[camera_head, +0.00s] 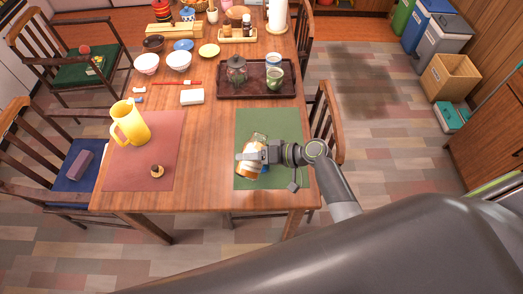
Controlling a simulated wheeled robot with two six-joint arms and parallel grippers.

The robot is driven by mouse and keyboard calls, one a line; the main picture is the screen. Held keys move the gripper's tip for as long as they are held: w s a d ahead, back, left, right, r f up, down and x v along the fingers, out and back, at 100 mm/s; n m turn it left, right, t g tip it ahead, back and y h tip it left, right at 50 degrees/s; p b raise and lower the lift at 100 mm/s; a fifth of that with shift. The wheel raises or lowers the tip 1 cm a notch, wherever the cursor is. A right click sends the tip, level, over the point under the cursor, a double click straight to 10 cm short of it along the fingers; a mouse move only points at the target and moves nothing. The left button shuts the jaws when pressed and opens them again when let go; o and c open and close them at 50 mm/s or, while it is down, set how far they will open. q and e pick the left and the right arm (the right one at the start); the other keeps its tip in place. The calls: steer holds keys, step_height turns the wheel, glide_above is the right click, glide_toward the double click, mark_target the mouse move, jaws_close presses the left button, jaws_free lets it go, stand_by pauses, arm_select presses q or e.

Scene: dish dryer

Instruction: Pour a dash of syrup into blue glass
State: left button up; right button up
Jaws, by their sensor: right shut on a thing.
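My right gripper (250,156) is over the green placemat (285,122) at the right front of the table. It is shut on a small amber-and-white container (253,147), which looks like the syrup. The fingers cover part of it, and I cannot tell how far it is tilted or whether it touches the mat. I cannot make out a clear blue glass. A small bluish cup (273,66) stands on the dark tray, beside a green cup (275,80). My left gripper is not in view.
The dark tray (250,91) also holds a lidded jar (236,70). A yellow pitcher (133,122) and a small brown round item (157,171) are on the red placemat (150,140). Bowls stand at the back left. The table between the mats is clear.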

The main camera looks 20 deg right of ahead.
steer(key=shift+s+a+f+m+g+y, duration=0.15)
steer(key=shift+m+g+y, duration=0.15)
steer(key=shift+m, duration=0.25)
steer(key=shift+d+f+m+g+y, duration=0.1)
steer(key=shift+f+m+g+y, duration=0.15)
steer(key=shift+m, duration=0.3)
stand_by(3.9)
steer(key=shift+r, duration=0.1)
steer(key=shift+a+r+n+t+h, duration=0.1)
steer(key=shift+r+n+t+h, duration=0.2)
steer(key=shift+n, duration=0.3)
steer(key=shift+w+d+r+n+t+h, duration=0.15)
steer(key=shift+n+t+h, duration=0.15)
steer(key=shift+n, duration=0.2)
steer(key=shift+w+d+r+n+t+h, duration=0.1)
steer(key=shift+n+t+h, duration=0.15)
steer(key=shift+n, duration=0.25)
